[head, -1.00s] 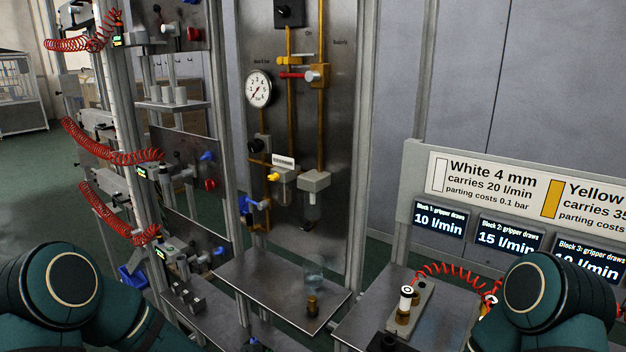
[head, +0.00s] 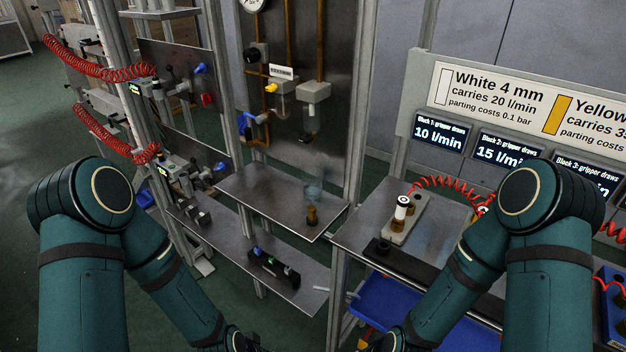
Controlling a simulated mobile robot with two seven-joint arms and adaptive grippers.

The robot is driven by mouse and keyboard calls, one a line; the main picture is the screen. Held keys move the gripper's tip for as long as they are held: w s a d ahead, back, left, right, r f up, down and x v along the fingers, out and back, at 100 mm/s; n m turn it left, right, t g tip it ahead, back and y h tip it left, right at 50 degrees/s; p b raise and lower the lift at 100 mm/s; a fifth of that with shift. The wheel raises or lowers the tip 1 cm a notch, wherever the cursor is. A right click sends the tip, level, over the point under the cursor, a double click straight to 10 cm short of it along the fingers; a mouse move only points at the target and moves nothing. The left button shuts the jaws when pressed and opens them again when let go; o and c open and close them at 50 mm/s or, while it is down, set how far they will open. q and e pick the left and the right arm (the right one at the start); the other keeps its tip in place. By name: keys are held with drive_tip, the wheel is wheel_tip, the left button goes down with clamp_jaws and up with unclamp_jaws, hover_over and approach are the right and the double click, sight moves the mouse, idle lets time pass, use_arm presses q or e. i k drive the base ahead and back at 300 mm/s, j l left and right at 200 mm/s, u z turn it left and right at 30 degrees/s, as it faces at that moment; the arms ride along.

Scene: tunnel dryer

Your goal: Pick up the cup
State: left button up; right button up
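A clear, see-through cup (head: 314,187) seems to stand on the upper metal shelf (head: 262,195) below the gauge panel. It is faint against the grey panel, so its outline is hard to make out. A small brass-coloured fitting (head: 312,214) stands just in front of it on the same shelf. Both my arms reach down to the bottom edge of the head view, left and right of the shelf. My grippers are out of the picture below, and nothing of mine touches the cup.
A lower shelf (head: 300,292) holds a black device (head: 273,268). A grey bench (head: 350,238) at right carries a block with a white-topped fitting (head: 402,207) and a red coiled hose (head: 445,268). A blue bin (head: 385,308) sits below. Metal posts flank the shelf.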

sight(312, 177)
drive_tip(key=i+j, duration=0.35)
drive_tip(key=i+j+z, duration=0.1)
drive_tip(key=i+j, duration=0.25)
drive_tip(key=j, duration=0.2)
